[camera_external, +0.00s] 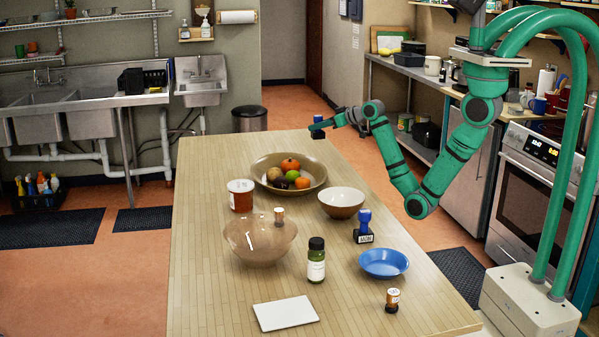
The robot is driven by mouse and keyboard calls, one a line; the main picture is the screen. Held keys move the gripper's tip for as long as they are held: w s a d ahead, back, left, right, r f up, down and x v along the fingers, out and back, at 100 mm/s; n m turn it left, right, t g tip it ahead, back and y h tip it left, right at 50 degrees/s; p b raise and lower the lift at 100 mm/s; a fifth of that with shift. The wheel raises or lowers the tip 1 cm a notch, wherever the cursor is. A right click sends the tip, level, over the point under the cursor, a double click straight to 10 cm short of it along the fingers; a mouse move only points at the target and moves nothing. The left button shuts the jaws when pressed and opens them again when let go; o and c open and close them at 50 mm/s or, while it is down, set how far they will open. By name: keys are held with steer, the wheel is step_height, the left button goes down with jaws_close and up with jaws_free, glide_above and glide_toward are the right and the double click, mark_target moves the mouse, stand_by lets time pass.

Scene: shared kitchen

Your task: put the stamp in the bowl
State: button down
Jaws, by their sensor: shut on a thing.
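A stamp (363,229) with a blue handle and a dark, labelled base stands upright on the table. My gripper (324,126) is at the table's far end, well away from that stamp. It is shut on a small blue-topped, dark-bottomed thing (317,131), which resembles a stamp but is too small to identify surely. Several vessels could be the bowl: a white-and-brown bowl (341,204) left of the standing stamp, a see-through brown bowl (260,246) further left, and a wide brown bowl (317,178) of fruit. The insides of the first two look empty.
A blue dish (384,263), a green bottle (316,260), a white board (285,313) and a small brown bottle (392,300) occupy the near table. A red-brown jar (240,196) and a small corked jar (279,215) stand at left. The far table is clear.

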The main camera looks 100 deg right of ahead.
steer(key=w+a+n+t+y, duration=0.3)
steer(key=w+a+n+y, duration=0.35)
steer(key=a, duration=0.75)
steer(key=n+g+y, duration=0.3)
steer(key=n+y, duration=0.8)
steer(key=y, duration=0.1)
glide_above(342, 198)
steer(key=w+a, duration=0.3)
steer(key=a, duration=0.1)
steer(key=shift+s+a+f, duration=0.2)
steer(key=shift+a+f, duration=0.05)
steer(key=shift+f, duration=1.1)
steer(key=shift+s+a+f, duration=0.15)
steer(key=shift+a+f, duration=0.1)
steer(key=shift+f, duration=1.05)
steer(key=shift+s+a+f, duration=0.2)
steer(key=shift+a+f, duration=0.05)
steer(key=shift+f, duration=1.1)
steer(key=shift+f, duration=0.5)
steer(key=c, duration=1.4)
jaws_free()
